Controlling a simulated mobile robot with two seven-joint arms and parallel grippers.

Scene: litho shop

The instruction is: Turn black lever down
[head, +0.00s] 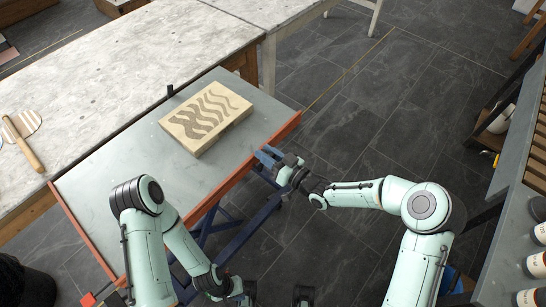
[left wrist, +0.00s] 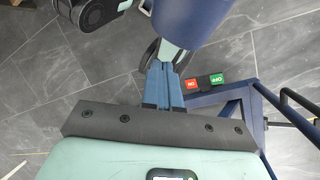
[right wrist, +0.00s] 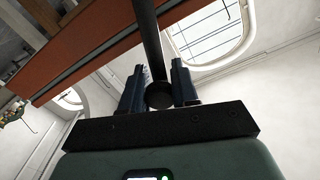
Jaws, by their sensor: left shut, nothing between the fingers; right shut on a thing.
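The black lever (right wrist: 147,40) shows in the right wrist view as a long dark round bar, its end between the blue fingers of my right gripper (right wrist: 158,88). My right gripper is shut on it. In the head view this gripper (head: 268,158) is at the orange-red edge of the grey press table, and the lever cannot be made out there. My left gripper (left wrist: 164,68) is shut and empty in the left wrist view, beside a dark blue cylinder (left wrist: 195,18) and above the floor. Its fingertips are hard to see in the head view.
The grey press table (head: 110,170) carries a wooden block with a wavy print (head: 208,115). A red and green switch (left wrist: 205,84) sits on a blue frame (left wrist: 235,93) near my left gripper. Marble benches (head: 120,55) stand behind; a bottle shelf is at right.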

